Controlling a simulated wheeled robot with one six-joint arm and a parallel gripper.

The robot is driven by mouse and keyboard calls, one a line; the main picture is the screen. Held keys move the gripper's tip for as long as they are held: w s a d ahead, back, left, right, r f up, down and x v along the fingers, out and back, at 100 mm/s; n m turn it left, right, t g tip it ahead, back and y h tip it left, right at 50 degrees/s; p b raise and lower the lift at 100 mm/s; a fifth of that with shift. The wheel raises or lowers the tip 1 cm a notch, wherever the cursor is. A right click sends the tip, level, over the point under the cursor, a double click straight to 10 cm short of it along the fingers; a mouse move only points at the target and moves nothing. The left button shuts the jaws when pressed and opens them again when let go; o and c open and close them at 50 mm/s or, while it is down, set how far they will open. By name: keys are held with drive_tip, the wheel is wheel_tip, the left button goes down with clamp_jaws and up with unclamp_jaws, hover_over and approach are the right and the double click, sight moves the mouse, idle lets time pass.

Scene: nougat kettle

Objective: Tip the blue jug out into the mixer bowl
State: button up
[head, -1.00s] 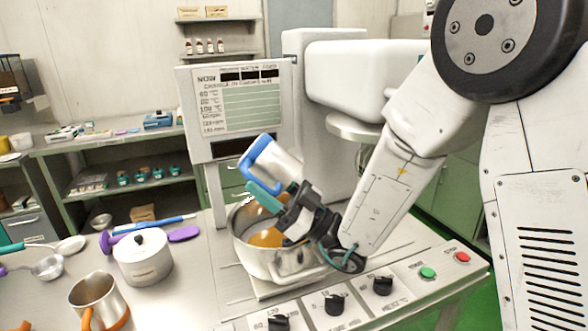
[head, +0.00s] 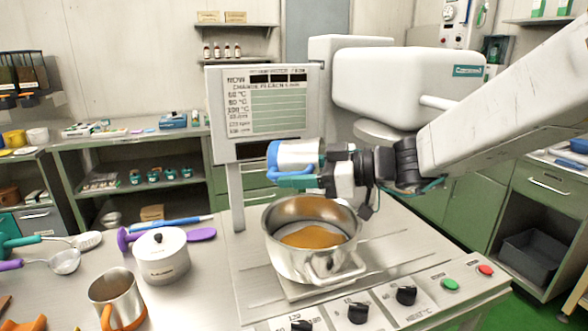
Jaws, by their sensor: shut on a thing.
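The blue jug (head: 299,155) is a metal jug with a blue rim and blue handle. It is held above the back left of the mixer bowl, lying roughly on its side. My gripper (head: 312,178) is shut on the jug at its handle side, with teal fingers against it. The mixer bowl (head: 285,250) is a steel pot on the machine's plate, with amber-brown content inside. The inside of the jug is hidden.
The mixer head (head: 400,85) overhangs behind the bowl. A sign board (head: 262,105) stands behind left. A lidded pot (head: 161,256) and an orange-handled jug (head: 117,298) stand on the left. Knobs and buttons (head: 450,284) line the front edge.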

sight(296, 150)
drive_tip(key=h, duration=0.1)
drive_tip(key=r+g+h, duration=0.1)
drive_tip(key=h, duration=0.2)
drive_tip(key=shift+a+r, duration=0.15)
drive_tip(key=shift+a, duration=0.1)
drive_tip(key=g+h, duration=0.1)
drive_tip(key=h, duration=0.1)
drive_tip(key=r+h, duration=0.1)
drive_tip(key=h, duration=0.1)
drive_tip(key=shift+r+g, duration=0.1)
drive_tip(key=shift+g, duration=0.3)
drive_tip(key=h, duration=0.2)
drive_tip(key=r+g+h, duration=0.1)
drive_tip(key=h, duration=0.2)
drive_tip(key=shift+a+r+g, duration=0.1)
drive_tip(key=shift+g, duration=0.2)
drive_tip(key=shift+d+r+g+h, duration=0.1)
drive_tip(key=shift+r+g+h, duration=0.1)
drive_tip(key=shift+h, duration=0.4)
drive_tip(key=shift+d+r+g+h, duration=0.1)
drive_tip(key=shift+g+h, duration=0.1)
drive_tip(key=shift+h, duration=0.4)
